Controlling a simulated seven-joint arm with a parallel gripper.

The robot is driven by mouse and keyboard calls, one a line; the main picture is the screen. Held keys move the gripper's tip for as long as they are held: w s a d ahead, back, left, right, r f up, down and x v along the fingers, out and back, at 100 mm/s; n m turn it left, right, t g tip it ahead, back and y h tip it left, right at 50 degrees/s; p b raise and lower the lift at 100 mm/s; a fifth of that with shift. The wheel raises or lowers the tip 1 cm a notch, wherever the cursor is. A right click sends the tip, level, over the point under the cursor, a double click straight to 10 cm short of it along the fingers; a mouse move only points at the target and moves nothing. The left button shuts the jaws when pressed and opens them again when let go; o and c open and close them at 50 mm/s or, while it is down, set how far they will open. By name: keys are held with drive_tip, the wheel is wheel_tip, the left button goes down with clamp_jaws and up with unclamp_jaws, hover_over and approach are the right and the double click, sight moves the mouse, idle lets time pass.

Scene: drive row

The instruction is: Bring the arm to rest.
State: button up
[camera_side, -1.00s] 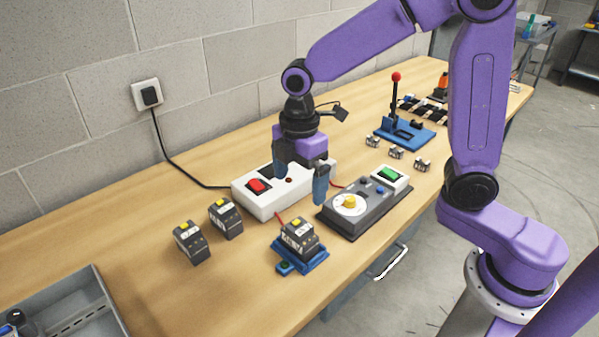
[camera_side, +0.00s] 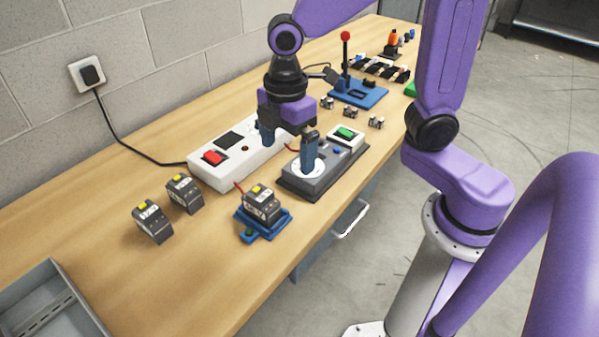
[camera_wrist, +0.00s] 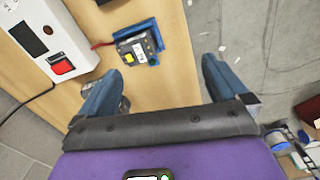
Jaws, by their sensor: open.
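My gripper (camera_side: 288,150) hangs fingers down above the bench, between the white power strip (camera_side: 232,162) and the grey dial unit (camera_side: 325,172). Its blue fingers are apart with nothing between them. In the side view one finger overlaps the dial and hides its yellow knob; I cannot tell its height above the unit.
A battery (camera_side: 262,205) sits on a blue dock (camera_side: 284,221). Two more batteries (camera_side: 152,222) (camera_side: 184,193) stand to the left. A blue lever base (camera_side: 372,95) with an upright red-knobbed stick stands farther back. A grey tray (camera_side: 75,300) is at the lower left.

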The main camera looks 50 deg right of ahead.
drive_tip(key=s+d+m, duration=0.2)
drive_tip(key=s+d, duration=0.2)
drive_tip(key=s, duration=0.4)
drive_tip(key=s+d+f+m, duration=0.1)
drive_tip(key=s+d, duration=0.2)
drive_tip(key=s, duration=0.4)
drive_tip(key=shift+s+d+m, duration=0.35)
drive_tip(key=shift+s+m, duration=0.05)
